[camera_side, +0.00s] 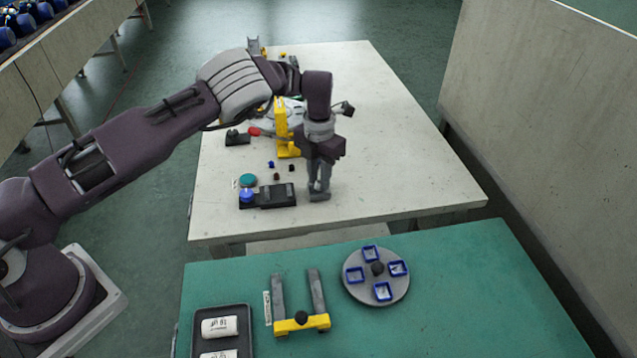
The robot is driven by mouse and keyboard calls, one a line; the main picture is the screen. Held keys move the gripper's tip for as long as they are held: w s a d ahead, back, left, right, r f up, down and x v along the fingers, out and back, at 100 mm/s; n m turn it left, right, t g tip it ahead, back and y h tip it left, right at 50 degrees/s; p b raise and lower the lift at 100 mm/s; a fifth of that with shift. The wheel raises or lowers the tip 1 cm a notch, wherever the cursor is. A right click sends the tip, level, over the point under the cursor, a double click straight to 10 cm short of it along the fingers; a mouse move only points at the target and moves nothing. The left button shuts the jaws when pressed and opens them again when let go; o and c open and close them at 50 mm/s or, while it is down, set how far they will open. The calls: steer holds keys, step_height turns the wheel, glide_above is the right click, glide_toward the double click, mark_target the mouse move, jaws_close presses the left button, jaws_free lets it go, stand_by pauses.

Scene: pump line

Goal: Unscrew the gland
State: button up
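My gripper (319,195) points down just above or at the white table (410,160), right of a black block (280,196). Its fingers look close together, but I cannot tell whether they are shut or hold anything. A blue round part (247,195) sits on the left end of the black block. A teal disc (247,180) lies just behind it. I cannot tell which part is the gland; it may be small or hidden by my gripper.
A yellow upright frame (283,130) and a red-tipped tool (255,132) stand behind, partly hidden by my arm. Small dark and blue pieces lie nearby. The green table in front (450,300) holds a yellow-grey fork (302,322), a round tray (354,291) and a black tray (248,340).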

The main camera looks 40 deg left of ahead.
steer(key=shift+o, duration=0.2)
steer(key=shift+r, duration=2.3)
